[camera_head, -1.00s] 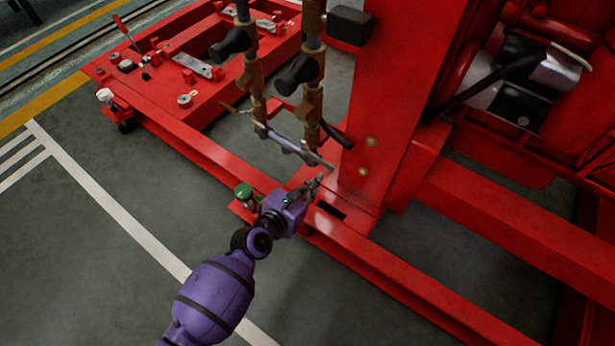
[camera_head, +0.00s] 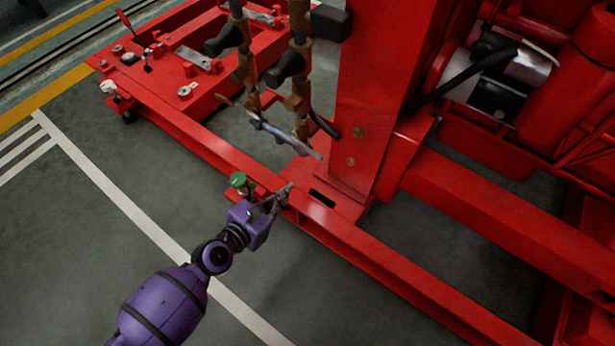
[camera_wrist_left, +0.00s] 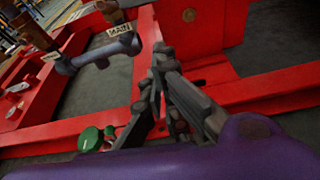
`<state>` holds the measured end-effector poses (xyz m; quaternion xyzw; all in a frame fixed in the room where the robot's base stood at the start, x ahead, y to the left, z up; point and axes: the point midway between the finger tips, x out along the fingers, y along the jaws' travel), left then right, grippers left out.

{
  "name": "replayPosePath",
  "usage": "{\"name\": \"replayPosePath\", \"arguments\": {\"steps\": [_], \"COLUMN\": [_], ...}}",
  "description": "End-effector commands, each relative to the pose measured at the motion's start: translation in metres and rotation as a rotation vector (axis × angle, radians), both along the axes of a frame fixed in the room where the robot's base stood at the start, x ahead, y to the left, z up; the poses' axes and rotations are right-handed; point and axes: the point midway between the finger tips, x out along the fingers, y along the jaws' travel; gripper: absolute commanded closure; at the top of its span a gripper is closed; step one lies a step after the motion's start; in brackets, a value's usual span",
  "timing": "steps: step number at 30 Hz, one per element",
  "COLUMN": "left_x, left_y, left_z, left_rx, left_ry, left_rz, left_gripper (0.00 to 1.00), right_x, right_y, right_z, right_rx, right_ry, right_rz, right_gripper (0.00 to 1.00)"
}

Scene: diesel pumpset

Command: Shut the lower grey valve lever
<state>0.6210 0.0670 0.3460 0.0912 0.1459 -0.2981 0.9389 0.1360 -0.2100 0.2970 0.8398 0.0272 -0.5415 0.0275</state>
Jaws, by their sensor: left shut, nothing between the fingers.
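A grey bar-like lever (camera_head: 285,136) spans the lower ends of two brownish vertical pipes (camera_head: 300,90), left of the red post. In the left wrist view the grey lever (camera_wrist_left: 100,54) is at upper left, near a tag reading MAIN (camera_wrist_left: 119,30). I cannot tell its exact open or shut angle. My left gripper (camera_head: 288,188) is below the lever and apart from it, over the red base rail. Its fingers (camera_wrist_left: 160,58) are shut and empty in the left wrist view. My right gripper is not in view.
A green knob (camera_head: 239,180) sits beside the rail, close to my left gripper. The red post (camera_head: 375,90) and red base rail (camera_head: 400,280) bound the right side. Black handles (camera_head: 285,68) stick out above the lever. Grey floor is clear at lower left.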

Motion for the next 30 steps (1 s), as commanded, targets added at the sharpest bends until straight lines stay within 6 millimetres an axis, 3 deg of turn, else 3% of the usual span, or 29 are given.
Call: {"name": "replayPosePath", "arguments": {"steps": [5, 17, 22, 30], "left_x": [0.014, 0.078, 0.078, 0.076], "left_y": [-0.007, -0.051, -0.053, -0.054], "left_z": [-0.006, -0.035, -0.003, 0.008], "left_rx": [0.001, 0.002, 0.0, 0.003], "left_ry": [-0.002, -0.001, -0.004, -0.001], "left_rz": [0.001, 0.0, 0.002, 0.001], "left_gripper": [1.0, 1.0, 1.0, 1.0], "right_x": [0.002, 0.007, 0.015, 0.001], "right_y": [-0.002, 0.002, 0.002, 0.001], "right_z": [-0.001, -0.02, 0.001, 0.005], "right_rx": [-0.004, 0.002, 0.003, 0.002], "right_ry": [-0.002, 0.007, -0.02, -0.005], "right_rz": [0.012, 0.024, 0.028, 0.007], "right_gripper": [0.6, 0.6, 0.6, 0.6]}}
